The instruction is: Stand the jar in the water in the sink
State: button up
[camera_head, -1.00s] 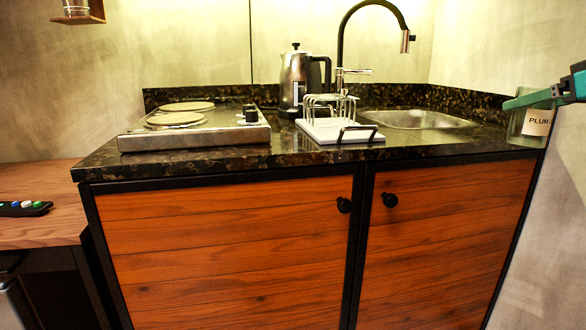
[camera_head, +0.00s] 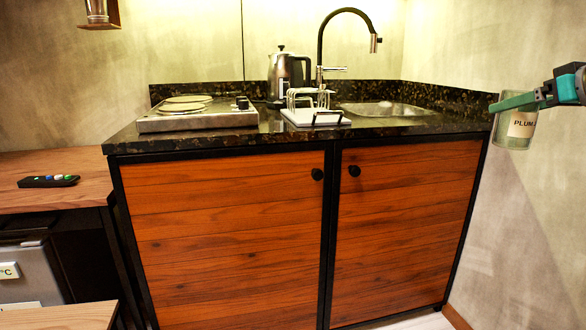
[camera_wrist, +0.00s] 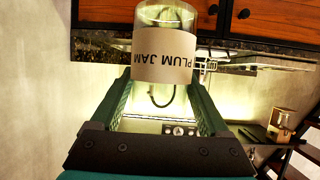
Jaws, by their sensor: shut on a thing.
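The jar (camera_head: 516,142) is glass with a pale label reading "PLUM JAM". In the head view it hangs upright at the right, in front of the wall. My gripper (camera_head: 514,101) is shut on its upper part. In the wrist view the jar (camera_wrist: 165,52) shows upside down between my two green fingers (camera_wrist: 164,95). The metal sink (camera_head: 362,108) is set into the right part of the dark counter, left of the jar in the picture. I cannot make out water in it from this low angle.
A black tap (camera_head: 322,45) arches behind the sink. A white wire rack on a tray (camera_head: 318,119) stands left of the sink, with a kettle (camera_head: 287,78) behind and a hotplate (camera_head: 197,119) further left. The counter (camera_head: 440,124) right of the sink is clear.

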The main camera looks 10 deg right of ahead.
jog(key=w+a+f, duration=0.7)
jog(key=a+f, duration=0.4)
jog(key=f, duration=0.5)
jog(key=w+a+f, duration=0.8)
jog(key=a+f, duration=0.4)
jog(key=f, duration=0.5)
jog(key=w+a+f, duration=0.7)
jog(key=a+f, duration=0.5)
jog(key=f, duration=0.5)
jog(key=shift+w+f, duration=0.25)
jog(key=shift+w, duration=0.1)
jog(key=shift+r, duration=0.1)
jog(key=shift+r+p, duration=0.5)
jog(key=shift+p, duration=0.1)
